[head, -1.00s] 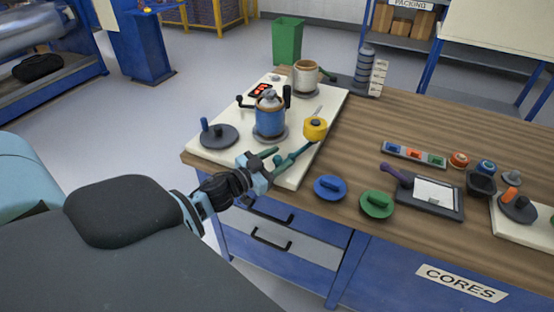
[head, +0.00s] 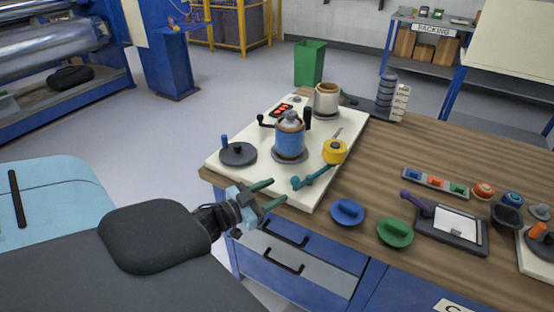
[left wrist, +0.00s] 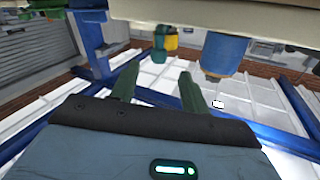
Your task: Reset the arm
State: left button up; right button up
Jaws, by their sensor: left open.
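My left gripper (head: 277,192) is open and empty, its two green fingers apart. It is at the front left edge of the workbench, beside the cream board (head: 225,165). In the left wrist view its fingers (left wrist: 158,88) show spread with nothing between them. On the board stand a blue roller core (head: 290,140) on a grey disc and a yellow round piece (head: 335,152). A teal bar (head: 315,178) lies at the board's front edge, clear of the fingers. In the wrist view the blue core (left wrist: 224,52) appears beyond them. My right gripper is out of view.
A dark disc with a blue peg (head: 238,153) and a white cylinder (head: 327,98) share the board. A blue lid (head: 347,212) and a green lid (head: 395,232) lie on the bench (head: 440,150). Blue drawers (head: 300,280) are below; open floor (head: 160,140) is to the left.

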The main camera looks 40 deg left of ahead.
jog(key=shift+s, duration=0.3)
pick_arm(q)
jog(key=s+d+f+g+p, duration=0.1)
jog(key=s+d+f+g, duration=0.2)
jog(key=s, duration=0.6)
jog(key=s+d+f+n+g+y+p, duration=0.1)
jog(key=s+d+f+g+p, duration=0.1)
jog(key=s+d+f, duration=0.6)
jog(key=s+d+f+n+g+p, duration=0.1)
jog(key=s+d+f+g, duration=0.2)
jog(key=s, duration=0.9)
jog(key=d+f, duration=0.3)
jog(key=d, duration=0.2)
jog(key=shift+s+d+f+g+p, duration=0.2)
jog(key=shift+d+f+g+p, duration=0.05)
jog(key=shift+d+g+p, duration=0.15)
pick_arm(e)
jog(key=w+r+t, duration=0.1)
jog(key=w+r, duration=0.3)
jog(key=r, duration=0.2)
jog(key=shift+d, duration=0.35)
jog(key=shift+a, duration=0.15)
pick_arm(q)
jog(key=shift+a+y, duration=0.1)
jog(key=shift+y, duration=0.2)
